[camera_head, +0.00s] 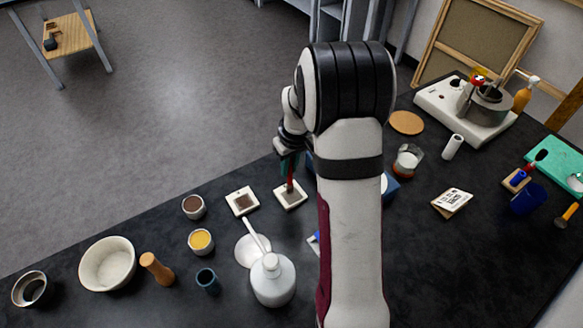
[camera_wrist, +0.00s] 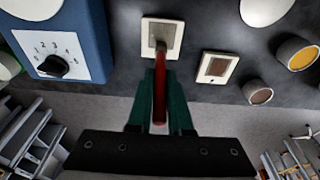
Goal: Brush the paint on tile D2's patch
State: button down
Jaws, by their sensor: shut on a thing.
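My gripper (camera_head: 288,163) has green fingers and is shut on a brush with a red handle (camera_head: 291,178). In the wrist view, the gripper (camera_wrist: 160,76) holds the brush (camera_wrist: 159,98), which points at a pale square tile (camera_wrist: 149,28) with a grey-brown patch. In the head view, the brush stands over this tile (camera_head: 282,203), its lower end at the patch; I cannot tell if it touches. A second pale tile (camera_head: 232,197) with a brown patch lies to its left. In the wrist view it is on the right (camera_wrist: 206,76). No tile label is readable.
A blue box with a dial (camera_wrist: 85,40) stands close beside the brushed tile. A hotplate (camera_head: 460,118) is at the back right.

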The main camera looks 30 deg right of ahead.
jog(key=shift+w, duration=0.15)
dwell(1.4)
jog(key=shift+r, duration=3)
